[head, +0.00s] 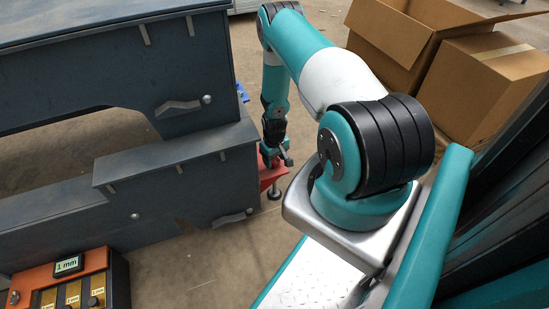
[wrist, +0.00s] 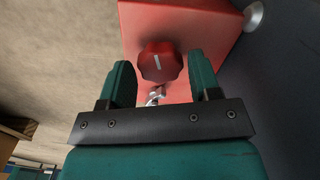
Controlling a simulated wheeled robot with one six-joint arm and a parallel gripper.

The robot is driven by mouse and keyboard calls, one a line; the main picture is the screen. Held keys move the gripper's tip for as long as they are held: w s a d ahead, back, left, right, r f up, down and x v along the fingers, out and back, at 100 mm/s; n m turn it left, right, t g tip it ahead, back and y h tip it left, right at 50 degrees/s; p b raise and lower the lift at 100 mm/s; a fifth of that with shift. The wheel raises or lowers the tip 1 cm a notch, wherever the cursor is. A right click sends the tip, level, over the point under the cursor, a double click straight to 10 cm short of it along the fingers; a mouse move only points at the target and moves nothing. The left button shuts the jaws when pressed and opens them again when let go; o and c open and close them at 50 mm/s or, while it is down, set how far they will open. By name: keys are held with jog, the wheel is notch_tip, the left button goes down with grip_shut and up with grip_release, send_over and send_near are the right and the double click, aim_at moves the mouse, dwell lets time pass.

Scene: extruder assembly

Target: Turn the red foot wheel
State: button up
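The red foot wheel (wrist: 160,62) is a lobed red knob with a white line on its face. In the wrist view it sits on a red foot block (wrist: 195,25). My gripper (wrist: 160,80) is open, with one teal finger on each side of the wheel's lower part. I cannot tell whether either finger touches it. In the head view my gripper (head: 275,155) is low beside the red foot block (head: 270,175), and the wheel itself does not show there.
A dark grey machine frame (head: 160,190) stands to the left of my gripper. An orange and black box (head: 75,285) with a "1 mm" label is at lower left. Cardboard boxes (head: 490,75) are at upper right. Bare floor (head: 190,265) lies in front of the frame.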

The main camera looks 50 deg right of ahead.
jog(key=shift+o, duration=0.7)
notch_tip(320, 180, up, 6)
jog(key=p, duration=0.5)
notch_tip(320, 180, up, 17)
jog(key=p, duration=0.4)
jog(key=shift+r+p, duration=0.2)
jog(key=shift+p, duration=0.2)
